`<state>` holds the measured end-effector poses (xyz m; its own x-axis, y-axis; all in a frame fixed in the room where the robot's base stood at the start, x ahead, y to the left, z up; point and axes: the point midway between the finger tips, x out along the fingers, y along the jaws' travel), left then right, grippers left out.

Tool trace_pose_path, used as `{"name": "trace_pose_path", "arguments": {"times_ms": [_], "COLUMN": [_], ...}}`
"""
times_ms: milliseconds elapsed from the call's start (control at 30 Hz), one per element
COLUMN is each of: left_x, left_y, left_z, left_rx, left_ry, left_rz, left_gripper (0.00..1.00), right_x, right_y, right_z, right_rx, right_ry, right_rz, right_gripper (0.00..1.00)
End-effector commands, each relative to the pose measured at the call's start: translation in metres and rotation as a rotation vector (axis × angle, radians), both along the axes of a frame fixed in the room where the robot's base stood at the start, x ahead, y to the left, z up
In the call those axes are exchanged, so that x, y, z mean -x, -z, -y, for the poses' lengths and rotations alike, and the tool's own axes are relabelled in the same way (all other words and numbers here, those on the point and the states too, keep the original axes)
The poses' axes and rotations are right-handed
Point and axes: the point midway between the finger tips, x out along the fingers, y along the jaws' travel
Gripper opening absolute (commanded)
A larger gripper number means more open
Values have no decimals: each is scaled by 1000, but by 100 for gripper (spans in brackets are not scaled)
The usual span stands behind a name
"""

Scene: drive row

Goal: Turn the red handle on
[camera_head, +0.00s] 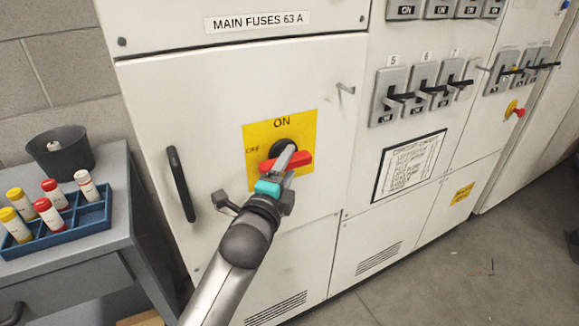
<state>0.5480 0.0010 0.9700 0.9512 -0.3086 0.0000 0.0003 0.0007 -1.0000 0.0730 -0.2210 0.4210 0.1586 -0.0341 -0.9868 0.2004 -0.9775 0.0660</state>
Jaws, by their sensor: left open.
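The red handle (299,159) is on a round dark boss in a yellow plate (300,127) on the cabinet door. The plate has ON printed at the top and OFF at the left. The visible red part lies roughly sideways, with its right end free. A grey finger overlaps the boss and a teal pad lies just below the handle. I cannot tell whether the fingers touch the handle. My right gripper is not in view.
A black door pull (180,184) is left of the plate. A grey cart (120,226) at the left holds a blue tray (72,238) of capped tubes and a dark bin (62,153). Breaker switches (421,88) are at the right. The floor (450,262) at the lower right is mostly clear.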

Motion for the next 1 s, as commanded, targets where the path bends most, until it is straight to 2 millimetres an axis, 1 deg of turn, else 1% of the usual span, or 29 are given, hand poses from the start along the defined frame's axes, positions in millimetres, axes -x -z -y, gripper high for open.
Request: {"name": "trace_pose_path", "arguments": {"times_ms": [100,200,500,767,1000], "left_x": [-9,-12,-13,-13,-13], "left_y": [0,0,0,0,0], "left_z": [3,4,4,4,4], "left_rx": [1,2,1,1,1], "left_ry": [0,0,0,0,0], "left_rz": [1,-1,0,0,0], "left_gripper": [62,62,61,32,5], "right_x": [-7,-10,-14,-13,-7], "right_y": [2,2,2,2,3], "right_z": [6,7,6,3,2], "right_rx": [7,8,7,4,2], "right_ry": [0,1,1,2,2], "right_rz": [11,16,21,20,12], "right_gripper": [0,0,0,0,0]}}
